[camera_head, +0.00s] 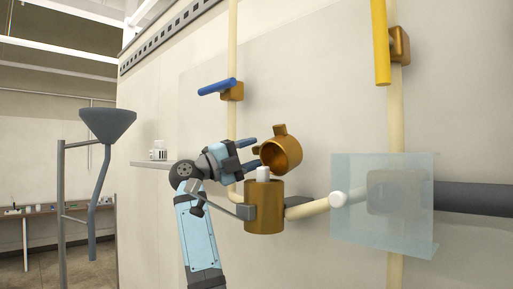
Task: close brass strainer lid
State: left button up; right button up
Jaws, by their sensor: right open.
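The brass strainer (265,222) is a cylinder mounted low on the pipe, with its top uncovered. A white cylindrical piece (262,174) sticks up from its opening. The brass strainer lid (284,152) stands open above the body, tilted so that its hollow inside shows, with small tabs at its top and left. My right gripper (252,154) is open just left of the lid, with its fingers pointing at the lid's left edge and tab. I cannot tell whether a finger touches the lid. My left gripper is not in view.
A blue-handled valve (217,87) is above, and a yellow-handled valve (381,42) is at upper right. A grey funnel (107,123) on a stand is at left.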

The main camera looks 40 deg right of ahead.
jog(key=shift+s+d+r, duration=0.25)
jog(key=shift+d, duration=0.5)
grip_shut()
